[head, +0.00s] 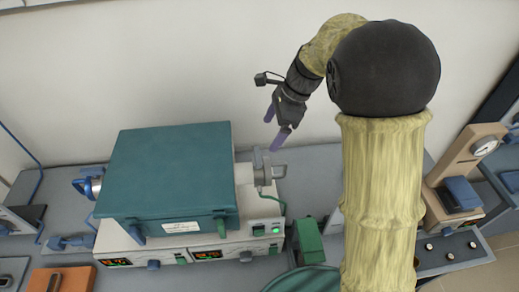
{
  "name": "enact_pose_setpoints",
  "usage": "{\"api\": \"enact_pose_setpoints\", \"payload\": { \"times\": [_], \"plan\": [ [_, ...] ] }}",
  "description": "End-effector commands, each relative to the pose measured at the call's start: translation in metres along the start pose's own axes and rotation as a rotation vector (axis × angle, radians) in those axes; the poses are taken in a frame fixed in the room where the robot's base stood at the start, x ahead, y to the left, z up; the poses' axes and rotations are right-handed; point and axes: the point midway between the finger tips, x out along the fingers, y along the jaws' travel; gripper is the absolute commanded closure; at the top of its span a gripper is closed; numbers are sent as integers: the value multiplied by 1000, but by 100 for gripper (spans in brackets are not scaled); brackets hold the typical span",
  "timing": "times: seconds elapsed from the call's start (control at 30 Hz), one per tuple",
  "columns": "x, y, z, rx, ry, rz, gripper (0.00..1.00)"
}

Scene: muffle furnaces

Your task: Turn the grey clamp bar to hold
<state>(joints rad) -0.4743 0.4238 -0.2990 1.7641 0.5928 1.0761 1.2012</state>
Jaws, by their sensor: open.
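The grey clamp bar (277,171) is part of a grey clamp fitting on the right end of the pale tube (245,174) that sticks out of the teal furnace (170,172). Its exact angle is too small to tell. My gripper (273,134) has purple fingers spread apart with nothing between them.
A white wall (180,65) rises behind the bench.

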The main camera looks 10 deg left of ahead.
Motion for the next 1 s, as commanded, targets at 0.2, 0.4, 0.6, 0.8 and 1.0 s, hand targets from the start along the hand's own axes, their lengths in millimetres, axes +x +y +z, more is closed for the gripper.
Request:
{"api": "enact_pose_setpoints", "payload": {
  "times": [0.2, 0.4, 0.6, 0.8, 1.0],
  "plan": [
    [40, 1, 0, 1, 1, 5, 13],
    [74, 1, 0, 1, 1, 4, 13],
    [93, 1, 0, 1, 1, 1, 13],
    [95, 0, 0, -1, 1, -1, 13],
    [95, 0, 0, -1, 0, 0, 32]
  ]
}}
